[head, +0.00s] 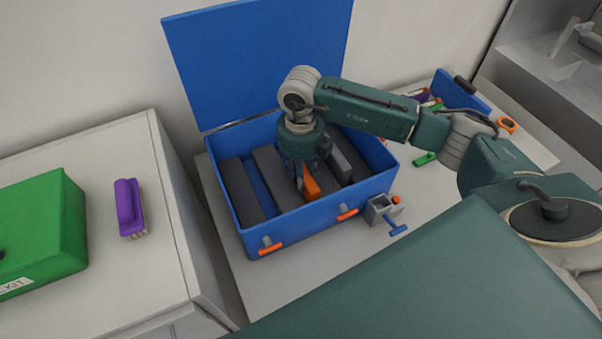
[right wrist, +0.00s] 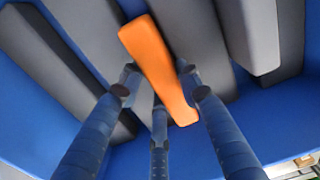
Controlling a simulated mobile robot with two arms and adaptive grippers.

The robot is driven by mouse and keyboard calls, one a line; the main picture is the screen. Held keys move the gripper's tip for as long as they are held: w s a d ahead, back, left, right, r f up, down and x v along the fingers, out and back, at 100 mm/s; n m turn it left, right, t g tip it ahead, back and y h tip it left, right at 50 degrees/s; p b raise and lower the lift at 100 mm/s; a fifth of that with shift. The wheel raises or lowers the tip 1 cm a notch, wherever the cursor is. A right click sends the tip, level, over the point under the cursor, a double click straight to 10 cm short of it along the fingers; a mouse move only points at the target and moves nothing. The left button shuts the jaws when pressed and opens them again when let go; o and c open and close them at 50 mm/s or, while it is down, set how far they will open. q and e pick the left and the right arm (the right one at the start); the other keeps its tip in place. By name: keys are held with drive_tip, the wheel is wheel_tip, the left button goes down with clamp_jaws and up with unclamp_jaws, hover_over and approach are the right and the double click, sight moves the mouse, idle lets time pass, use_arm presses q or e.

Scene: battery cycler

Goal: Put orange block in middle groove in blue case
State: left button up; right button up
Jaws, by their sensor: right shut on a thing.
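The orange block (head: 311,187) is inside the open blue case (head: 290,222), between dark grey padding bars, low in a groove near the middle. In the right wrist view the orange block (right wrist: 158,65) lies lengthwise between two grey bars. My right gripper (head: 305,180) reaches straight down into the case and is shut on the block. Its several dark fingers (right wrist: 158,100) sit on both sides of the block's near part. The block's underside is hidden, so I cannot tell whether it rests on the case floor. My left gripper is not in view.
The case's blue lid (head: 255,60) stands open behind it. Orange-handled latches (head: 347,214) are on its front. A small grey vise (head: 380,210) stands at its right. A green box (head: 40,230) and purple brush (head: 130,208) are on the left counter.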

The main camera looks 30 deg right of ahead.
drive_tip(key=shift+f, duration=0.15)
drive_tip(key=o, duration=0.8)
drive_tip(key=shift+r, duration=0.3)
wheel_tip(320, 180, up, 11)
drive_tip(key=b, duration=0.3)
drive_tip(key=shift+f, duration=0.2)
drive_tip(key=shift+r, duration=0.6)
